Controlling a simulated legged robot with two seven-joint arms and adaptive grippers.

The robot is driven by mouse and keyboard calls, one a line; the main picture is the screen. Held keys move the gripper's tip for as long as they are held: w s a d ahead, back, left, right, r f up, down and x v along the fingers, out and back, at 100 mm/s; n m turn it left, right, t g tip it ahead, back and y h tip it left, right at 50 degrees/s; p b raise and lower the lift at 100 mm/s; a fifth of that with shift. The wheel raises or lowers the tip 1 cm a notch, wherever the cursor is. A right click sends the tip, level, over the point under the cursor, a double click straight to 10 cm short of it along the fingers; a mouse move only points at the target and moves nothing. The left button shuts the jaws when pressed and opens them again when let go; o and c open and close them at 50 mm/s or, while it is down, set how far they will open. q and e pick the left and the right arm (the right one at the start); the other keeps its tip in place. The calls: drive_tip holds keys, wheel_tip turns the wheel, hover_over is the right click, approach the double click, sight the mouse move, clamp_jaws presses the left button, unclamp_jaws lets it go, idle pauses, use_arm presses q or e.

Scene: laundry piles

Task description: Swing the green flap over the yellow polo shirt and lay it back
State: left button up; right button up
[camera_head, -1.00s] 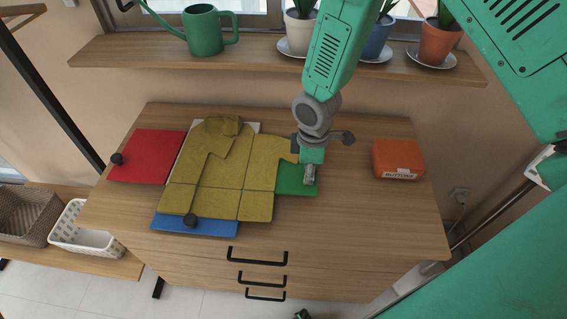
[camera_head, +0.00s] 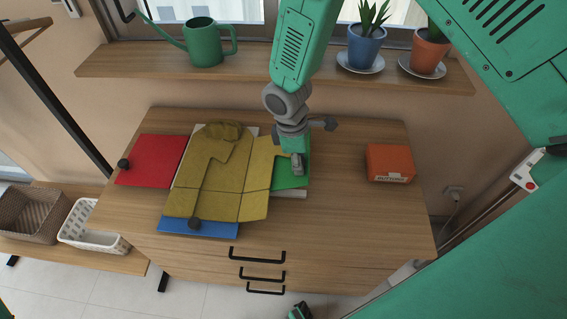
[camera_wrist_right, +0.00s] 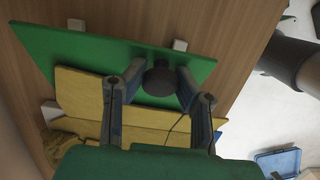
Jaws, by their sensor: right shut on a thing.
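The yellow polo shirt (camera_head: 212,185) lies spread on a folding board with red, blue and green flaps. The green flap (camera_head: 291,176) is at the board's right, under the shirt's right side. It is tilted up a little, with a pale strip of the base showing below it. My right gripper (camera_head: 297,165) is at this flap. In the right wrist view the gripper (camera_wrist_right: 152,88) is shut on the flap's dark round knob (camera_wrist_right: 159,79), and the shirt (camera_wrist_right: 85,95) lies against the green flap (camera_wrist_right: 100,50). My left gripper is not in view.
The red flap (camera_head: 150,160) and blue flap (camera_head: 205,229) lie flat with dark knobs. An orange box (camera_head: 389,163) stands right on the wooden dresser top (camera_head: 345,215). A shelf behind holds a green watering can (camera_head: 203,43) and potted plants. Baskets stand at lower left.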

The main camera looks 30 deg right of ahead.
drive_tip(key=shift+w+a+r, duration=0.25)
drive_tip(key=shift+w+r, duration=0.05)
drive_tip(key=shift+r, duration=0.4)
drive_tip(key=shift+a+r, duration=0.1)
drive_tip(key=shift+a, duration=0.15)
drive_tip(key=shift+w+p, duration=0.1)
drive_tip(key=shift+p, duration=0.25)
drive_tip(key=shift+w+a+r+g+h+p, duration=0.15)
drive_tip(key=shift+w+a+r+h+p, duration=0.15)
drive_tip(key=shift+a+r+p, duration=0.25)
drive_tip(key=shift+w+a+r+g+h+p, duration=0.2)
drive_tip(key=shift+w+a+r+h, duration=0.1)
drive_tip(key=shift+r, duration=0.3)
drive_tip(key=shift+w+a+r, duration=0.1)
drive_tip(key=shift+a+r, duration=0.05)
drive_tip(key=shift+a, duration=0.25)
